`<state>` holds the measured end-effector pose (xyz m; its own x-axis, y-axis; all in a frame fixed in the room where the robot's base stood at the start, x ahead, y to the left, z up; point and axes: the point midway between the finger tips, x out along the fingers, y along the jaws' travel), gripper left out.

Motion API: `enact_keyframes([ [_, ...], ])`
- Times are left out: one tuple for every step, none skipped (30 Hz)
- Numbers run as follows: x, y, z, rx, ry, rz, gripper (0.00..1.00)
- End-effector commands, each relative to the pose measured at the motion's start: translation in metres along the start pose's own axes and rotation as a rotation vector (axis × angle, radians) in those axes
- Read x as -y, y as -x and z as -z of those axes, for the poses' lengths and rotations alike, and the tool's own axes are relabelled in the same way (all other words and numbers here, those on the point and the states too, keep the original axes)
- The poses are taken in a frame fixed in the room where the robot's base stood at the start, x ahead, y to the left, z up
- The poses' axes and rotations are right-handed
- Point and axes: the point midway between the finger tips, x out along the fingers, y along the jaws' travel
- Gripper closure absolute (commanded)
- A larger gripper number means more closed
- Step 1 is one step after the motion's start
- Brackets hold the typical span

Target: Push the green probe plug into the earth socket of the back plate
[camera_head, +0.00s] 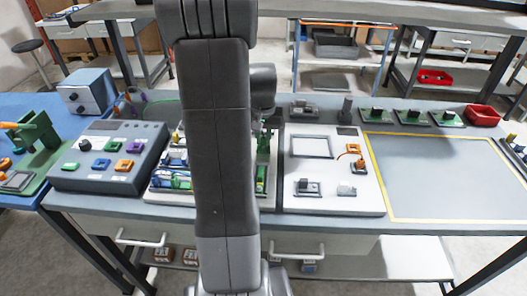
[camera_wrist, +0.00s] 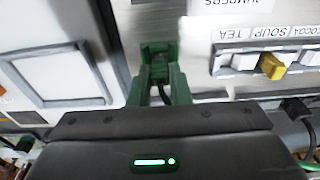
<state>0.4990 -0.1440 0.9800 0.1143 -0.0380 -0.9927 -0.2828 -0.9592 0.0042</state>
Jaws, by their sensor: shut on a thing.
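My gripper (camera_wrist: 158,82) shows in the wrist view with its two green fingers reaching forward to a brushed metal panel, which looks like the back plate (camera_wrist: 202,82). The fingers are shut on the green probe plug (camera_wrist: 156,58), and a dark cable hangs between them. The plug's front end is at or very close to the panel. The earth socket is not clearly visible, and I cannot tell whether the plug is inside it.
Right of the plug in the wrist view is a switch row (camera_wrist: 264,62) with one yellow switch. A framed pale panel (camera_wrist: 62,75) lies left. In the head view a grey button box (camera_head: 108,158) stands left, and a yellow-bordered mat (camera_head: 440,175) is bare.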

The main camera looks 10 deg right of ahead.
Motion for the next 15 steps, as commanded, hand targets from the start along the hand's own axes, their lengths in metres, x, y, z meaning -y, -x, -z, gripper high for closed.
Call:
enact_keyframes([
  [0.0, -0.0004, 0.0, 0.0, 0.0, 0.0, 1.0],
  [0.0, -0.0002, 0.0, 0.0, 0.0, 0.0, 1.0],
  [0.0, 0.0, 0.0, 0.0, 0.0, 0.0, 1.0],
  [0.0, 0.0, 0.0, 0.0, 0.0, 0.0, 1.0],
  [0.0, 0.0, 0.0, 0.0, 0.0, 0.0, 1.0],
  [0.0, 0.0, 0.0, 0.0, 0.0, 0.0, 1.0],
  [0.0, 0.0, -0.0001, 0.0, 0.0, 0.0, 1.0],
  [0.0, -0.0001, -0.0001, 0.0, 0.0, 0.0, 1.0],
  [0.0, -0.0004, -0.0001, 0.0, 0.0, 0.0, 1.0],
  [0.0, -0.0007, -0.0002, 0.0, 0.0, 0.0, 1.0],
  [0.0, -0.001, -0.0002, 0.0, 0.0, 0.0, 1.0],
  [0.0, -0.0017, -0.0003, 0.0, 0.0, 0.0, 1.0],
  [0.0, -0.0022, -0.0004, 0.0, 0.0, 0.0, 1.0],
  [0.0, -0.0029, -0.0004, 0.0, 0.0, 0.0, 1.0],
  [0.0, -0.0037, -0.0006, 0.0, 0.0, 0.0, 1.0],
])
